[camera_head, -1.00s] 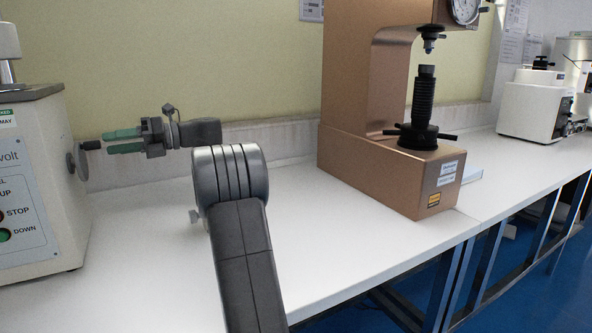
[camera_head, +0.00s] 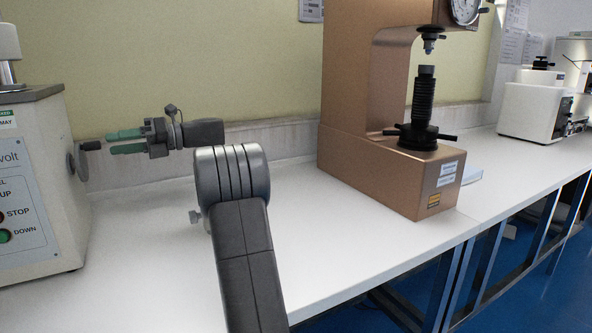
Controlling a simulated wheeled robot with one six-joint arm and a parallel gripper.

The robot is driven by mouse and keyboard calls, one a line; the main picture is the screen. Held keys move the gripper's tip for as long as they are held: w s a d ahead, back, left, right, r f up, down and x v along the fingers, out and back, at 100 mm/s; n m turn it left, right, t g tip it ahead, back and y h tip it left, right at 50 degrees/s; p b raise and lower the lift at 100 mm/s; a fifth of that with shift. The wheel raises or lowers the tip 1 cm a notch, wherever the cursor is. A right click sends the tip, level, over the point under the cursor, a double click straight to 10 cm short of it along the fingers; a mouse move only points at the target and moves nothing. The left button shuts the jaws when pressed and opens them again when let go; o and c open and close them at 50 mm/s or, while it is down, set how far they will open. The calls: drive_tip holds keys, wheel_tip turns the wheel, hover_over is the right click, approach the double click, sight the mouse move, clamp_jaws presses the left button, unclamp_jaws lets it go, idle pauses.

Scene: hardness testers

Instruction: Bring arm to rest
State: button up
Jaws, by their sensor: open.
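My gripper (camera_head: 126,141) has two green fingers that point left, one above the other with a gap between them. It is open and nothing shows between the fingers. Its fingertips are close to the crank handle (camera_head: 90,146) on the right side of the white tester (camera_head: 45,215) at the left. I cannot tell whether they touch the handle. My arm (camera_head: 240,215) rises from the bottom of the view and bends left above the white bench (camera_head: 140,245).
A bronze hardness tester (camera_head: 350,160) stands right of my arm, with a dark threaded spindle (camera_head: 424,100) and crossbar. A smaller white machine (camera_head: 532,110) stands at the far right. A yellow wall (camera_head: 190,60) is behind. The bench between the left tester and my arm is clear.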

sight(86, 160)
drive_tip(key=shift+w+a+f+m+p, duration=0.15)
drive_tip(key=shift+a+f+m+p, duration=0.6)
drive_tip(key=shift+m+p, duration=3.15)
drive_tip(key=shift+w+a+f+m+p, duration=0.15)
drive_tip(key=shift+a+f+m+p, duration=0.6)
drive_tip(key=shift+m+p, duration=3.1)
drive_tip(key=shift+w+a+f+m+p, duration=0.25)
drive_tip(key=shift+a+m+p, duration=0.8)
drive_tip(key=shift+m+p, duration=2.8)
drive_tip(key=n+p, duration=0.2)
drive_tip(key=shift+s+f+n+p, duration=0.1)
drive_tip(key=shift+f+n+p, duration=0.05)
drive_tip(key=shift+n+p, duration=0.2)
